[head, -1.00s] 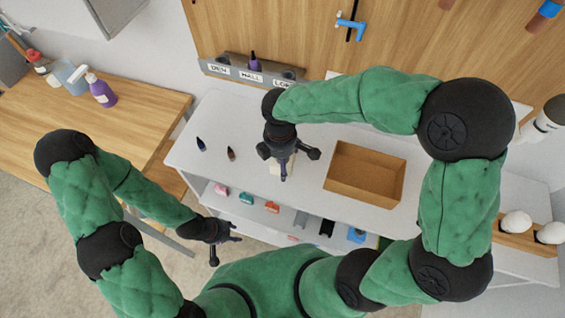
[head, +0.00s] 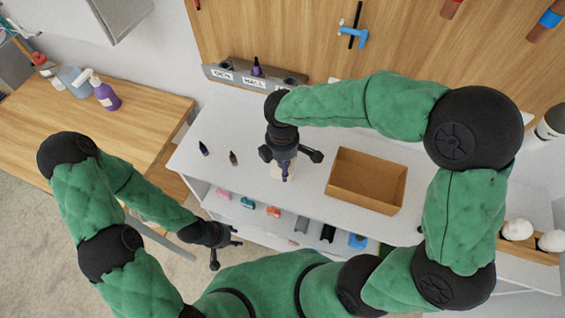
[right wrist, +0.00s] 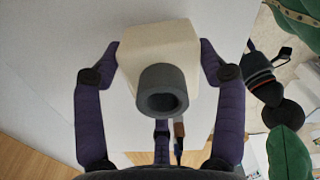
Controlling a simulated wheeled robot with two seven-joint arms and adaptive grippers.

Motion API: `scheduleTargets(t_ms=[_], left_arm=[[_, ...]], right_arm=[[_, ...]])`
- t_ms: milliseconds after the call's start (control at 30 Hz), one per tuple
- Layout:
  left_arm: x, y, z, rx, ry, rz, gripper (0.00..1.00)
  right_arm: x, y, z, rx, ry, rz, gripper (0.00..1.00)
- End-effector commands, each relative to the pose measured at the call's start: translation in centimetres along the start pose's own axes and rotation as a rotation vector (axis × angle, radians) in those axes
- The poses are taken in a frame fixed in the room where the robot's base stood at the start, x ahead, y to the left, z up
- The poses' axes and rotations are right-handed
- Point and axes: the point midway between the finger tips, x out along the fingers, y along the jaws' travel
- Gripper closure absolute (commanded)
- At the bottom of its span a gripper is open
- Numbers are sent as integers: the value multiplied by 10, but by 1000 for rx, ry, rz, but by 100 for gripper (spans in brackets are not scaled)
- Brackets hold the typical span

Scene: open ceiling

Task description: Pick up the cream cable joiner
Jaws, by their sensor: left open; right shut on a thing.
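The cream cable joiner (right wrist: 158,48) is a pale block with a dark grey round socket on its near face, seen large in the right wrist view. My right gripper (right wrist: 159,62) has its purple fingers closed on both sides of it. In the head view the right gripper (head: 284,165) is over the white worktop, and only a small pale part of the joiner (head: 277,172) shows beneath it. My left gripper (head: 226,248) is open and empty, low at the left, off the worktop's front edge.
An open cardboard box (head: 366,180) stands on the white worktop (head: 310,205) to the right. Two small dark bottles stand left of the gripper. A labelled grey holder (head: 254,77) is at the back. Colored items lie on the shelf below.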

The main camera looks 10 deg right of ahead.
Motion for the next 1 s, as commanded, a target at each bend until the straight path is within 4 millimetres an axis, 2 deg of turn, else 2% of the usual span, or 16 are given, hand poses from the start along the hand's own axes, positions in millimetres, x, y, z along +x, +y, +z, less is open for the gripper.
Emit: scheduleTargets(t_ms=[133,467,600,700,800,1000], left_arm=[[-7,3,0,0,0,0,58],[-28,10,1,0,0,0,58],[-33,12,1,0,0,0,58],[-36,13,1,0,0,0,58],[-39,14,1,0,0,0,58],[-41,14,2,0,0,0,58]], right_arm=[[-23,0,-1,0,3,4,72],[-87,-55,-12,-5,3,6,72],[-99,-89,-19,-6,2,4,72],[-106,-107,-22,-6,2,5,72],[-112,-121,-25,-4,2,3,72],[-117,-134,-28,-2,1,2,72]])
